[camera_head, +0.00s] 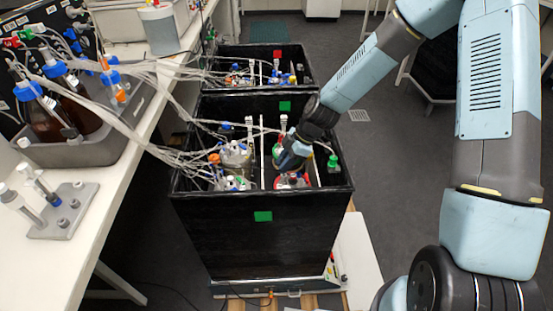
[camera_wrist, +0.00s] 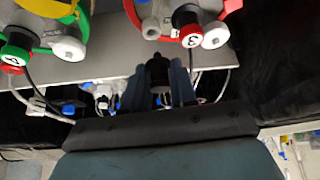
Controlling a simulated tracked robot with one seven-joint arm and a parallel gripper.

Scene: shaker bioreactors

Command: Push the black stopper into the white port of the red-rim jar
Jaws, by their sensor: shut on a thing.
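In the wrist view my gripper (camera_wrist: 160,84) is shut on the black stopper (camera_wrist: 158,70), which sticks out between the blue-grey fingertips. The red-rim jar (camera_wrist: 167,37) is at the top right of that view. Its white port (camera_wrist: 151,28) lies just above the stopper in the picture, with a small gap visible between them. In the head view my gripper (camera_head: 287,163) reaches into the right half of the black box, over the red-rim jar (camera_head: 280,183) and partly hiding it. The stopper and port cannot be made out there.
Beside the white port are a black cap (camera_wrist: 188,25) with a red ring and a white cap (camera_wrist: 215,35). Another jar (camera_wrist: 58,12) with capped ports is at left. The black box (camera_head: 262,238) has high walls, a white divider (camera_head: 261,150) and several tubes crossing its left side.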

